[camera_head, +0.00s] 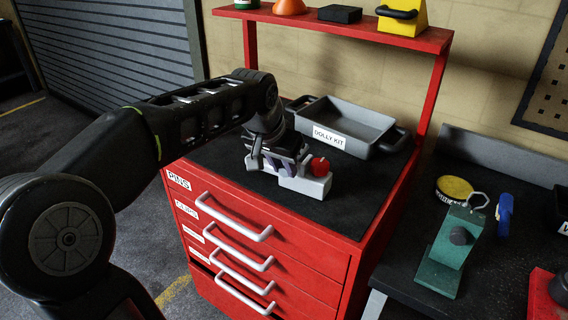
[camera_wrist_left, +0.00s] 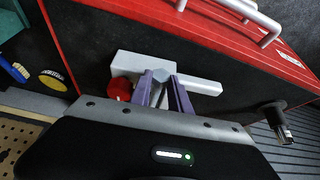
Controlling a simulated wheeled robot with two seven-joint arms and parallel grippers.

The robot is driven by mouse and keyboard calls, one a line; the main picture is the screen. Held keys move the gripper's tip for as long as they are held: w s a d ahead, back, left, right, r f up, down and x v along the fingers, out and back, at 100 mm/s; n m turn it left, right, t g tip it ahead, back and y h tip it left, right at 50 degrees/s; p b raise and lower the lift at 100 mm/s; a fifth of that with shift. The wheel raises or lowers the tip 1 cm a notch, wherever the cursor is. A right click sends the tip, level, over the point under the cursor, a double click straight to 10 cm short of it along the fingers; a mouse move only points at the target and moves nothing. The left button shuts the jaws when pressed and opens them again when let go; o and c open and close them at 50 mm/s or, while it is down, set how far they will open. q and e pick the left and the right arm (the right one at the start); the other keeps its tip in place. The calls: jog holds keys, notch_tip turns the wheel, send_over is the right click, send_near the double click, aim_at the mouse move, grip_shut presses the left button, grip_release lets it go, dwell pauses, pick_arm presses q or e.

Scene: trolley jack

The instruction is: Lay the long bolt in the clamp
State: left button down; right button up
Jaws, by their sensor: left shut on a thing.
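My left gripper (camera_head: 277,160) is low over the black top of the red cabinet, at a pale grey block with a red knob (camera_head: 319,166), which looks like the clamp (camera_head: 306,184). In the left wrist view, the clamp (camera_wrist_left: 130,63) lies just beyond the purple fingers (camera_wrist_left: 166,88), its red knob at the left. The fingers are shut on a grey piece with a hexagonal head, apparently the long bolt (camera_wrist_left: 161,75). Its shank is hidden, and I cannot tell whether it touches the clamp. My right gripper is not in view.
A grey tray labelled DOLLY KIT (camera_head: 345,122) stands behind the clamp. A red shelf (camera_head: 340,27) runs above. A green stand (camera_head: 440,262) is on the right bench. The cabinet top's front right is clear.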

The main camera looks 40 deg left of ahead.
pick_arm(q)
jog(key=shift+f+b, duration=0.3)
jog(key=shift+f, duration=0.3)
jog(key=shift+f, duration=0.25)
jog(key=c, duration=1.1)
grip_release()
jog(key=shift+c, duration=0.2)
jog(key=v, duration=0.7)
jog(key=shift+s+r, duration=0.15)
jog(key=shift+r, duration=0.2)
